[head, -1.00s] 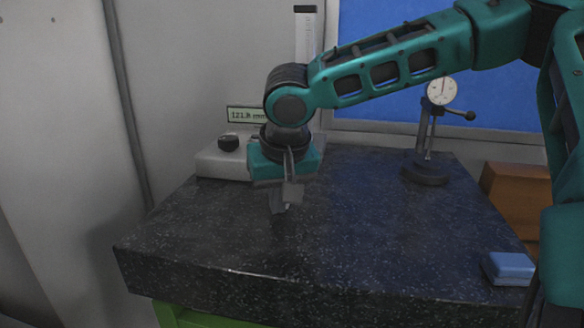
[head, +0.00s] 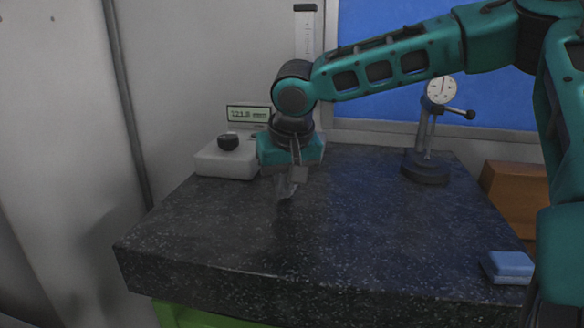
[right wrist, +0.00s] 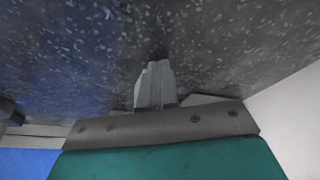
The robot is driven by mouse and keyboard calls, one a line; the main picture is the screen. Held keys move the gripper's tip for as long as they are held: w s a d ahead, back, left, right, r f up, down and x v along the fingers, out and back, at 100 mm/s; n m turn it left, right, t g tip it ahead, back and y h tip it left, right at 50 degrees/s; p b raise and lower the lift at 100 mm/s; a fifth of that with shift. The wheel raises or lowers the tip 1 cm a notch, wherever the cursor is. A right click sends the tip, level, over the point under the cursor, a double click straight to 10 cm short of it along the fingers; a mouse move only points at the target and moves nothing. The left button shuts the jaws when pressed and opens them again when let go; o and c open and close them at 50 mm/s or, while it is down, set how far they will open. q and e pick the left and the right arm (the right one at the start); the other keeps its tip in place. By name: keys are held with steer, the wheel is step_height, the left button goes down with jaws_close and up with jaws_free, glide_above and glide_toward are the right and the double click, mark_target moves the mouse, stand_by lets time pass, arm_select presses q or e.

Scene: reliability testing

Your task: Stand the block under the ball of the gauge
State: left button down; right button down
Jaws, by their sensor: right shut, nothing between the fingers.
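A dial gauge with a round white face (head: 441,91) stands on a dark round base (head: 425,171) at the back right of the granite plate. A height gauge with a scaled column (head: 305,35) and a display (head: 248,114) stands at the back left. I cannot make out a ball on either gauge. A flat blue block-like piece (head: 508,266) lies at the right front edge; I see no other clear block. My right gripper (head: 287,190) points down over the back left of the plate, shut and empty. Its closed fingers show in the right wrist view (right wrist: 155,82). My left gripper is not in view.
A white box with a black knob (head: 228,143) sits just left of my right gripper. A brown wooden box (head: 512,195) stands beyond the plate's right edge. The middle and front of the granite plate (head: 330,245) are clear.

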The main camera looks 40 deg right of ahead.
steer(key=shift+w+d, duration=1.05)
steer(key=shift+d, duration=0.2)
steer(key=shift+a+v, duration=0.25)
steer(key=shift+v, duration=0.85)
steer(key=shift+a+v, duration=0.3)
steer(key=shift+v, duration=0.8)
steer(key=shift+s+f, duration=0.1)
